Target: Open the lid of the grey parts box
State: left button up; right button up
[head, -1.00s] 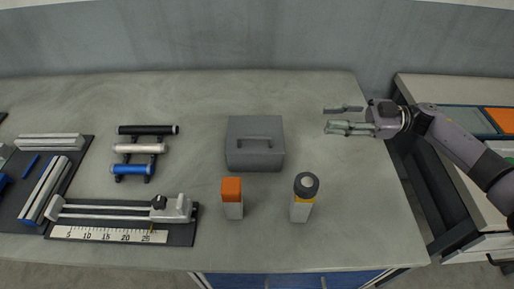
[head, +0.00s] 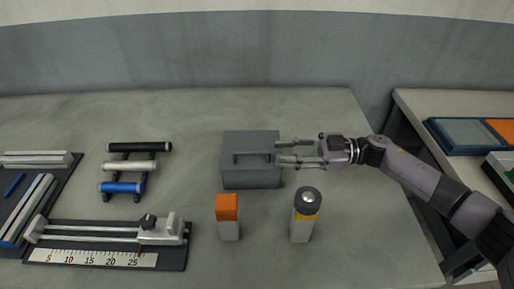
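The grey parts box (head: 250,177) stands in the middle of the table, its lid (head: 250,141) down. A bar handle (head: 253,155) runs across the lid. My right gripper (head: 279,151) reaches in from the right at the box's right edge. Its two fingers are spread apart with nothing between them, and they point left toward the handle. Whether the fingertips touch the box cannot be told. My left gripper is not in view.
A rack with black, white and blue rolls (head: 135,166) and a ruler fixture (head: 110,245) lie to the left. The table behind the box is clear.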

aim_at(265, 153)
jog(key=a+p, duration=0.1)
jog(key=a, duration=0.6)
jog(key=shift+c, duration=0.5)
grip_shut()
dwell(0.3)
